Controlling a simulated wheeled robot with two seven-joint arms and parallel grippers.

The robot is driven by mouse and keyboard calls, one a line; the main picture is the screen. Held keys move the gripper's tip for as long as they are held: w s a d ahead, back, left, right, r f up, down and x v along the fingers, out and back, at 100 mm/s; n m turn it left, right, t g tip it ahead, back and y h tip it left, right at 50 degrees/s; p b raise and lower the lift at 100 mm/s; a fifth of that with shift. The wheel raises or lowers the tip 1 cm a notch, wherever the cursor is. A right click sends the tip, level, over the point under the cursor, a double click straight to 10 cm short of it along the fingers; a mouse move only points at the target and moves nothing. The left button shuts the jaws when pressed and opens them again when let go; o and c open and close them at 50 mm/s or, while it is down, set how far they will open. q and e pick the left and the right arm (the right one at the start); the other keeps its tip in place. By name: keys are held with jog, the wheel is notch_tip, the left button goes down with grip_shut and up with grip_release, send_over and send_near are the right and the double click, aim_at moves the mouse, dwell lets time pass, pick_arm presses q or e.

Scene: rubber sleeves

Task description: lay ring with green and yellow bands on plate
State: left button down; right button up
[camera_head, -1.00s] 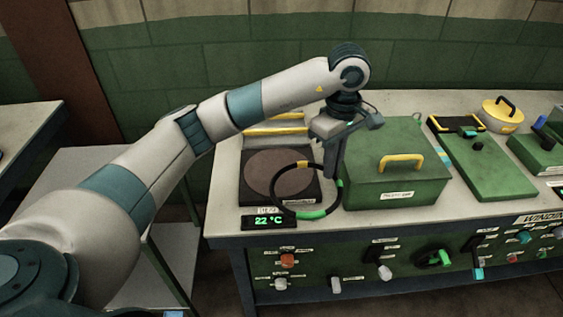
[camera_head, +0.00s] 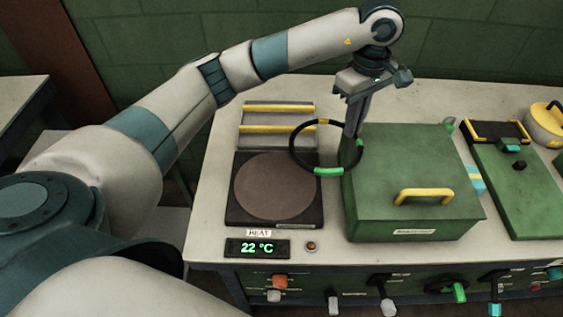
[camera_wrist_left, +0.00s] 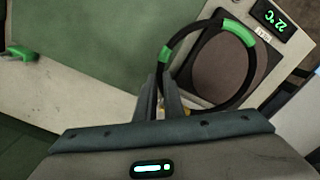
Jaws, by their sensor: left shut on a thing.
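The black ring with green and yellow bands (camera_head: 328,171) hangs in my left gripper (camera_head: 352,130), tilted and raised above the bench. My left gripper is shut on its right side. In the head view the ring overlaps the back right corner of the heater and the left side of the green box. The round brown plate (camera_head: 272,187) lies bare on the dark heater, to the left of and nearer than the ring. In the left wrist view the ring (camera_wrist_left: 238,33) frames much of the plate (camera_wrist_left: 220,72). The ring's yellow band shows at its top in the head view. My right gripper is not in view.
A green box (camera_head: 400,165) with a yellow handle stands right of the heater. A rack with yellow bars (camera_head: 278,108) lies behind the heater. The display (camera_head: 257,248) in front reads 22 °C. A green panel (camera_head: 515,190) lies at the right.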

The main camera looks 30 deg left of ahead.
pick_arm(q)
jog(key=shift+w, duration=0.2)
jog(key=shift+s+r, duration=0.1)
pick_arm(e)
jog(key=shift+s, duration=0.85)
pick_arm(q)
jog(key=shift+s+a, duration=0.1)
